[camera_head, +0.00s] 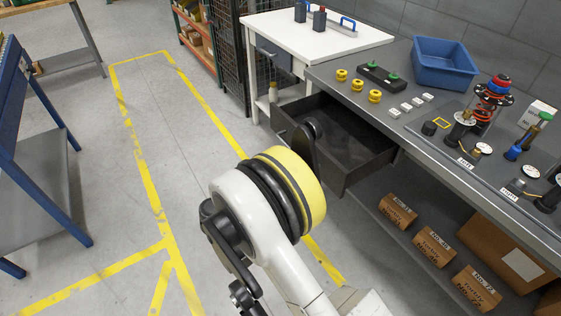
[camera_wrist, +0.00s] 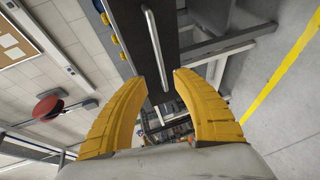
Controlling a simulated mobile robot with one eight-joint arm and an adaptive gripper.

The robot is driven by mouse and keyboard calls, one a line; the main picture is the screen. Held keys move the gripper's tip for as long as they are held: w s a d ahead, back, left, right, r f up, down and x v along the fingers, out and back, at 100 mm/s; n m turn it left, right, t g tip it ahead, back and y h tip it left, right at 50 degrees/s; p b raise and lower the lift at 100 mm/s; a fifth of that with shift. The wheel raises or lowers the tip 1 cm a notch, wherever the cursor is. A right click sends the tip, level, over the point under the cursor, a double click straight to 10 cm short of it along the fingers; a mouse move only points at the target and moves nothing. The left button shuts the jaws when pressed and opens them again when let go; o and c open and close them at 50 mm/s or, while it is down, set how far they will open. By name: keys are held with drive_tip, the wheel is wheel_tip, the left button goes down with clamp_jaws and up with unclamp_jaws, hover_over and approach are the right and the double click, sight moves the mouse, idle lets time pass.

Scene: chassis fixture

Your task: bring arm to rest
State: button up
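My gripper (camera_wrist: 158,82) shows in the wrist view as two yellow fingers, spread apart with nothing held between them. A silver bar handle (camera_wrist: 154,45) on a dark grey front lies beyond the fingertips; its lower end appears between them, and I see no grip on it. In the head view my white arm with a yellow band rises at the bottom centre, in front of the workbench. I cannot make out the gripper's fingers there. The dark drawer (camera_head: 368,168) under the bench stands pulled out, and its visible inside looks empty.
The grey bench (camera_head: 330,75) holds a blue bin (camera_head: 444,64), yellow knobs and spring parts. Cardboard boxes (camera_head: 436,246) sit on its lower shelf. A white table (camera_head: 300,40) stands behind. A blue-framed rack (camera_head: 30,150) is left; yellow-lined floor between is clear.

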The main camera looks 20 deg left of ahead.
drive_tip(key=shift+s, duration=0.15)
idle(0.3)
drive_tip(key=w+d+r+m+g, duration=0.1)
drive_tip(key=d+r+m+g, duration=0.1)
drive_tip(key=d+r, duration=0.45)
drive_tip(key=w+d+r+m+g, duration=0.1)
drive_tip(key=d+r+g, duration=0.15)
drive_tip(key=d, duration=0.65)
drive_tip(key=w+d+r+m+g, duration=0.1)
drive_tip(key=d+r+m, duration=0.1)
drive_tip(key=d+r, duration=0.5)
drive_tip(key=s+d+r+m+g+y, duration=0.2)
drive_tip(key=s+d+m, duration=0.7)
drive_tip(key=s+d, duration=1)
drive_tip(key=s+y, duration=0.2)
drive_tip(key=s, duration=0.2)
drive_tip(key=shift+d+r, duration=0.2)
drive_tip(key=shift+d, duration=0.1)
drive_tip(key=shift+s+d+g, duration=0.1)
drive_tip(key=shift+g, duration=0.15)
